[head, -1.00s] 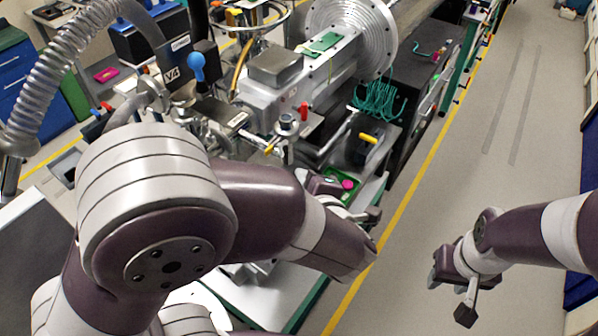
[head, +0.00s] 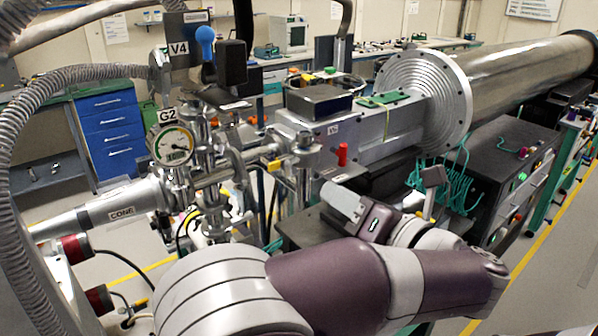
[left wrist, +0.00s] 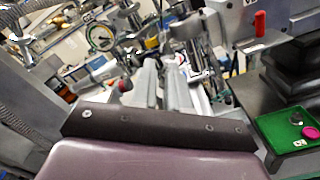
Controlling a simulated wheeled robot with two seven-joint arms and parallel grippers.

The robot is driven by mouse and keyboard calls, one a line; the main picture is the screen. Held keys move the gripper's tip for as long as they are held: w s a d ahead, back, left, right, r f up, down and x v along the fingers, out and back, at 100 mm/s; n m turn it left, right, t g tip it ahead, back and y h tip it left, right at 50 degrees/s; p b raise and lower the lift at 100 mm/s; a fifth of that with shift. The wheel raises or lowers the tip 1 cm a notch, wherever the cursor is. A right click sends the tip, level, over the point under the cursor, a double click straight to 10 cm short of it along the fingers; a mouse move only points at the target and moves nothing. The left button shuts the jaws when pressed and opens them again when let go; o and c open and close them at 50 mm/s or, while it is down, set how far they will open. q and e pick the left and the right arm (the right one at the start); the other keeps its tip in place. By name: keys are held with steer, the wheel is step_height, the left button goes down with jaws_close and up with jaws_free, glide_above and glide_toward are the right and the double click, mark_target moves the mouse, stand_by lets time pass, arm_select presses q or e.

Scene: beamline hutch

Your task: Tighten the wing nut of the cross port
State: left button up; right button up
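My left gripper (head: 343,200) is in the middle of the head view, in front of the pipework, its silver fingers pointing up and left. In the left wrist view its two fingers (left wrist: 162,88) stand apart with a narrow gap and nothing seen between them. Steel fittings with clamps (head: 305,150) stand beyond the fingertips, apart from them. A small brass-coloured piece (head: 274,165) shows on the clamped pipework; it may be the wing nut, but I cannot tell its shape or how tight it is. My right gripper is out of view.
A round gauge marked G2 (head: 173,146) and a cone-marked pipe (head: 122,203) are at the left. A red handle (head: 342,154) stands behind my gripper. A large flange (head: 425,100) and green cables (head: 440,185) are to the right. A green tray (left wrist: 291,130) is beside the wrist.

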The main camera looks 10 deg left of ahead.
mark_target(295, 167)
arm_select(q)
steer(key=p+x, duration=0.2)
steer(key=x, duration=0.7)
steer(key=shift+w+p, duration=0.2)
steer(key=shift+p, duration=0.2)
steer(key=shift+w+a, duration=0.25)
steer(key=shift+f, duration=0.1)
steer(key=shift+d, duration=0.1)
jaws_close()
